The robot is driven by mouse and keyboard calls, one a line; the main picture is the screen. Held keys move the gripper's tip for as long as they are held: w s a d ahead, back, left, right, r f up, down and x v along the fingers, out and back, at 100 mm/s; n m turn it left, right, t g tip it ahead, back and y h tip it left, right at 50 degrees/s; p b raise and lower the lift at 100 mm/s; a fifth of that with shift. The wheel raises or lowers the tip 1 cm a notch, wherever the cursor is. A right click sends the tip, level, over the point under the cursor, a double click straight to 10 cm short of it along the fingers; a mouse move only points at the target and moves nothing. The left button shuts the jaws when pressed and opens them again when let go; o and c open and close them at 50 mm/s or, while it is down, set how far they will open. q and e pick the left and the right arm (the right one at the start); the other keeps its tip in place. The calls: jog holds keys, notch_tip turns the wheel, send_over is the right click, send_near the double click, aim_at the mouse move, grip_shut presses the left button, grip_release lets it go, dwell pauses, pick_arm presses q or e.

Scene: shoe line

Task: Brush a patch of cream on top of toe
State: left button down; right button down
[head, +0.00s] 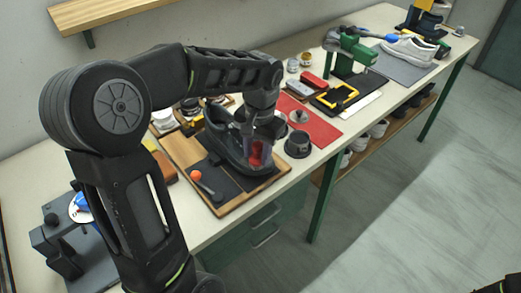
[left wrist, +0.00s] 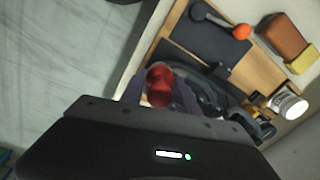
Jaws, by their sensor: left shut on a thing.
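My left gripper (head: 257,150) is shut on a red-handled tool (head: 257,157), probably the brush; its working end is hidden. The red handle also shows between the fingers in the left wrist view (left wrist: 160,84). The dark shoe (head: 222,135) rests on a wooden board (head: 267,182), and the gripper is over or beside its right-hand end. I cannot tell whether the tool touches the shoe. The shoe is partly hidden behind the gripper in the left wrist view (left wrist: 237,97). No cream patch can be made out.
A dark round container (head: 298,145) stands right of the board. An orange-ended tool (head: 197,177) lies on the board's near left part. A red mat (head: 322,129), a yellow frame (head: 341,97) and a white shoe (head: 409,50) are farther along the table.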

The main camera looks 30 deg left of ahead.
pick_arm(q)
jog(key=shift+s+a+r, duration=0.1)
jog(key=shift+s+a, duration=0.15)
jog(key=shift+s, duration=0.7)
notch_tip(320, 180, up, 6)
jog(key=d+p, duration=0.2)
jog(key=p, duration=0.1)
jog(key=shift+s+d+f+p, duration=0.2)
jog(key=shift+s+p, duration=0.1)
jog(key=r+p, duration=0.1)
jog(key=d+r+p, duration=0.1)
jog(key=shift+s+d+r, duration=0.1)
jog(key=shift+s+r, duration=0.05)
jog(key=shift+r, duration=0.25)
dwell(0.5)
